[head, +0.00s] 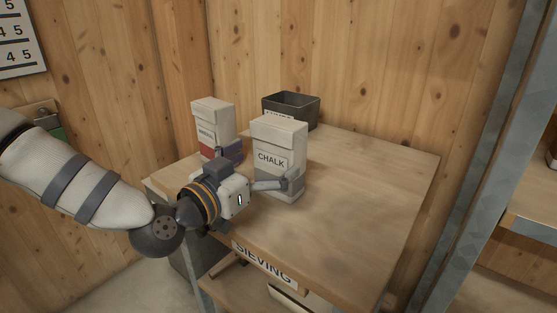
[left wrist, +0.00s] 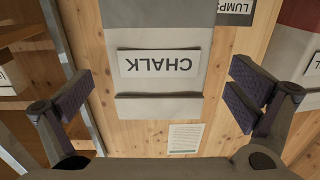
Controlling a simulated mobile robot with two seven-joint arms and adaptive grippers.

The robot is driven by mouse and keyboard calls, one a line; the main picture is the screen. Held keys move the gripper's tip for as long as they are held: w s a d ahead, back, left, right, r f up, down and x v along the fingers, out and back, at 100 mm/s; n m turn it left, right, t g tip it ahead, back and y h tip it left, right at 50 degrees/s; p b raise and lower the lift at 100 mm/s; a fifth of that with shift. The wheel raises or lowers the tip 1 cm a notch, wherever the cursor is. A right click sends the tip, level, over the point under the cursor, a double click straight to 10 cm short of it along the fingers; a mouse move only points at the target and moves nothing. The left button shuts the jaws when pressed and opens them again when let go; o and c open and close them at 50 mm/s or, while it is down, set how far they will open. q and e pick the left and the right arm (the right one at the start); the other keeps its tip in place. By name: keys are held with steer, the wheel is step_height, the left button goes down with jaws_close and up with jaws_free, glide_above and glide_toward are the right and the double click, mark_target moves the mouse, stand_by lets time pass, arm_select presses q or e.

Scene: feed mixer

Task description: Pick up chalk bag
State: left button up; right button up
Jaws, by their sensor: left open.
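The chalk bag (head: 280,147) is a grey and white upright packet with a CHALK label, standing on the wooden sieving table. My left gripper (head: 262,167) is open at its lower part, with one finger on the left side and the other showing in front of its lower right. In the left wrist view the chalk bag (left wrist: 160,62) appears upside down between the two spread fingers of the left gripper (left wrist: 163,97), with a gap on each side. My right gripper is not in view.
A white and red packet (head: 212,120) stands left of the chalk bag, close to the left finger. A dark open bin (head: 291,106) stands behind. The table (head: 370,190) is clear to the right. A metal-framed shelf (head: 530,215) stands at far right.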

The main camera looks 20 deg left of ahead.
mark_target(271, 156)
arm_select(q)
steer(key=x, duration=0.5)
steer(key=shift+d, duration=0.1)
steer(key=shift+r, duration=0.1)
steer(key=c, duration=1.8)
